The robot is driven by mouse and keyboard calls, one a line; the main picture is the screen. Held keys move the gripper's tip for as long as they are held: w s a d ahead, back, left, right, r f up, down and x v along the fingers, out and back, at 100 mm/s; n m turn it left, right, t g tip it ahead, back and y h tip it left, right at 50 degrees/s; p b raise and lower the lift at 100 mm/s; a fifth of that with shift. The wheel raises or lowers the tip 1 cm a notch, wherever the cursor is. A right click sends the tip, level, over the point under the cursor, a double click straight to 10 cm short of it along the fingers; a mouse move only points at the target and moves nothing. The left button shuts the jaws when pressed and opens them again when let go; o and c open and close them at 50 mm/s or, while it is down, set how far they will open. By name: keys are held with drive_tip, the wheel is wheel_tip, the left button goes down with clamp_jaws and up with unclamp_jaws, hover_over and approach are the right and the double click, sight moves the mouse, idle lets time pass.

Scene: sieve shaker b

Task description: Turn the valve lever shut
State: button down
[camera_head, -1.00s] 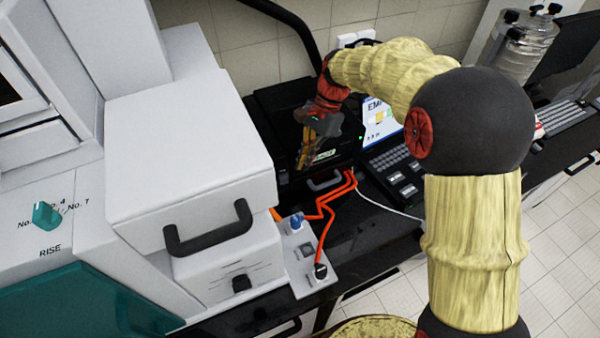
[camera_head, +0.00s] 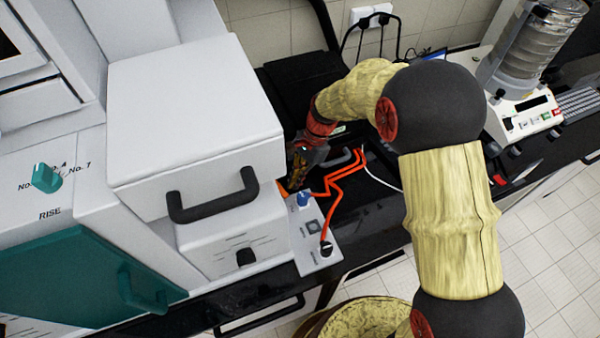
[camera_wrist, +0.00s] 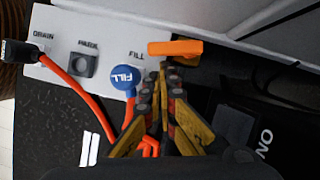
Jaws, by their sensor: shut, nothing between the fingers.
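An orange lever (camera_wrist: 175,48) lies across the picture beside the FILL label in the wrist view, at the edge of a white panel (camera_wrist: 112,38). A small orange part, probably the same lever, shows in the head view (camera_head: 283,189). My gripper (camera_wrist: 163,72) is shut and empty, with its tips just below the lever. I cannot tell whether they touch it. In the head view my gripper (camera_head: 291,184) is beside the large white machine, near the panel's back end, and partly hidden. A blue FILL connector (camera_wrist: 123,78) stands left of the fingers.
Orange hoses (camera_head: 338,178) run from the panel across the dark bench. A black plug (camera_head: 326,248) sits at the panel's DRAIN end. The white machine (camera_head: 195,125) with its black handle stands close to the left. A sieve shaker (camera_head: 530,60) stands at the back right.

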drive_tip(key=shift+s+a+f, duration=0.1)
drive_tip(key=shift+f, duration=0.15)
drive_tip(key=shift+s+a+r+m+t+p, duration=0.2)
drive_tip(key=shift+s+a+m+t+p, duration=0.15)
drive_tip(key=shift+s+m+p, duration=0.55)
drive_tip(key=shift+s+a+m+y+p, duration=0.15)
drive_tip(key=shift+m+y+p, duration=0.25)
drive_tip(key=shift+m+p, duration=0.25)
drive_tip(key=shift+f+t, duration=0.2)
drive_tip(key=shift+t, duration=0.05)
